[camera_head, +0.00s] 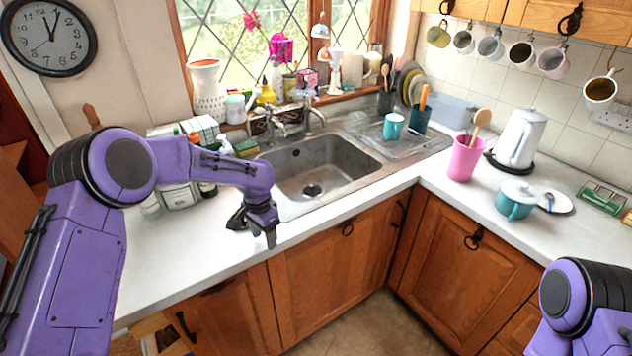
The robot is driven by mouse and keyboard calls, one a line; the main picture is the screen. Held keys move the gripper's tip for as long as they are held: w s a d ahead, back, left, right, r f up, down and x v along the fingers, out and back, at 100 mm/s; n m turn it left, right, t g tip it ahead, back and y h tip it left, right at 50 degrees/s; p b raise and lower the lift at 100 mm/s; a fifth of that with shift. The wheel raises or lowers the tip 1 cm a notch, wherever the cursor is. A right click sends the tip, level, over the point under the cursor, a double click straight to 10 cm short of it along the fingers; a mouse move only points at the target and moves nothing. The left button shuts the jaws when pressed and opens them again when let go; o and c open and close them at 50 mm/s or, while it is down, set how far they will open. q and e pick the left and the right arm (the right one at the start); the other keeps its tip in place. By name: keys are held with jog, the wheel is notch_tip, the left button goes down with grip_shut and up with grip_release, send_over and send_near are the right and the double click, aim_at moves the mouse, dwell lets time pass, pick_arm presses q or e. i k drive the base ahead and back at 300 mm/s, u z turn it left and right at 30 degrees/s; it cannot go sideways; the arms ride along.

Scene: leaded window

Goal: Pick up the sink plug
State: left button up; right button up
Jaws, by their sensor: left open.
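The steel sink (352,157) is set in the counter below the window. A dark round piece (312,190) sits at the bottom of its basin; I cannot tell whether it is the sink plug or the bare drain. My left gripper (254,228) is open and points down over the white counter, just left of the sink's front left corner, apart from the dark round piece. I see nothing held in it. Of my right arm only a part shows at the lower right; its gripper is out of view.
The tap (312,118) stands behind the basin. Bottles (206,180) crowd the counter behind my left arm. A teal mug (393,126) stands on the drainer, a pink utensil pot (465,158) to its right. The front left counter is clear.

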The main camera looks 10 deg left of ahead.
aim_at(317, 190)
jog(key=i, duration=1.6)
